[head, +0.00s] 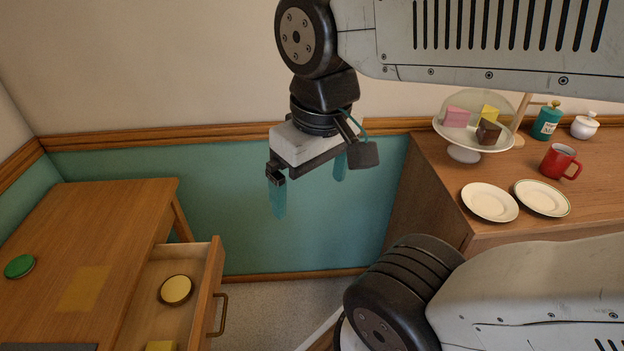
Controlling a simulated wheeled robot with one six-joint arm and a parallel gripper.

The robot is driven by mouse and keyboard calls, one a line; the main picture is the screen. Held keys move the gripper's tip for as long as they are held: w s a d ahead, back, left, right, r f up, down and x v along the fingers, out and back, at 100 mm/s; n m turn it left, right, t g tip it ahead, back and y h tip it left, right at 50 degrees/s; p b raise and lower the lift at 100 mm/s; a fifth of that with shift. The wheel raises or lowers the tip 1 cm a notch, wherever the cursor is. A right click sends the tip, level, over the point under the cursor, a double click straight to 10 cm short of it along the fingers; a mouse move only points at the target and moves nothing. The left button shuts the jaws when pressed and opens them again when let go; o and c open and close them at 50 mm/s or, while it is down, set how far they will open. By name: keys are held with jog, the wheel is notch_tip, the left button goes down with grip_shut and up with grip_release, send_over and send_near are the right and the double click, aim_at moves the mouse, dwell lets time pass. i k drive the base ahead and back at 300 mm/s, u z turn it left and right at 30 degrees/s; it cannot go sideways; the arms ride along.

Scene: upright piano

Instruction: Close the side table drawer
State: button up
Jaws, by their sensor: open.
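The side table (95,225) is wooden and stands at the left of the head view. Its drawer (213,285) is pulled out to the right, with a dark metal handle (222,314) on its front. Inside the drawer lie a round yellow-topped item (176,289) and part of a yellow block (160,346). My gripper (308,190) is open and empty, with teal fingers pointing down. It hangs in the air above and to the right of the drawer, apart from it. The near end of the drawer is cut off by the picture edge.
A green round item (19,266) and a yellow square (84,288) are on the table top. At right, a wooden cabinet (430,195) holds a covered cake stand (464,153), two plates (490,202) and a red mug (560,161). Carpeted floor (275,310) shows between the furniture.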

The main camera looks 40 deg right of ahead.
aim_at(190, 325)
jog(key=u, duration=0.5)
jog(key=k, duration=1.2)
jog(key=u, duration=0.85)
jog(key=i, duration=1.2)
jog(key=z, duration=0.9)
